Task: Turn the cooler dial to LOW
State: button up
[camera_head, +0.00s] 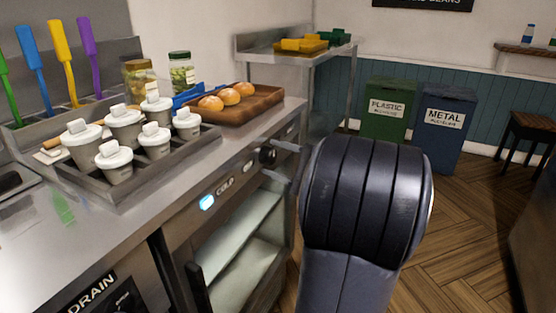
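The cooler dial (267,156) is a small dark knob on the steel front panel below the counter's right end. The panel has the word COLD (226,183) and a lit pale-blue display (207,202) to the dial's left. My gripper (269,159) is at the dial, with two grey fingers spread apart, one above and one below it. A gap seems to show between the fingers and the knob; contact cannot be told. My thick dark arm link hides the rest of the gripper. The dial's pointer and any LOW mark are too small to read.
The open cooler shelves (240,227) lie under the panel. A tray of white lidded pots (190,152) and a wooden tray of buns (268,106) stand on the counter. Green (384,112) and blue (443,127) bins stand behind.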

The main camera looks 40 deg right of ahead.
jog(key=shift+o, duration=0.2)
jog(key=r+p+v, duration=0.1)
jog(key=p+v, duration=0.1)
jog(key=v, duration=0.8)
jog(key=shift+s+d+f, duration=0.15)
jog(key=shift+s+f, duration=0.25)
jog(key=shift+f, duration=0.05)
jog(key=b+x, duration=0.2)
jog(key=x, duration=0.9)
jog(key=shift+f, duration=0.1)
jog(key=shift+s+d, duration=0.1)
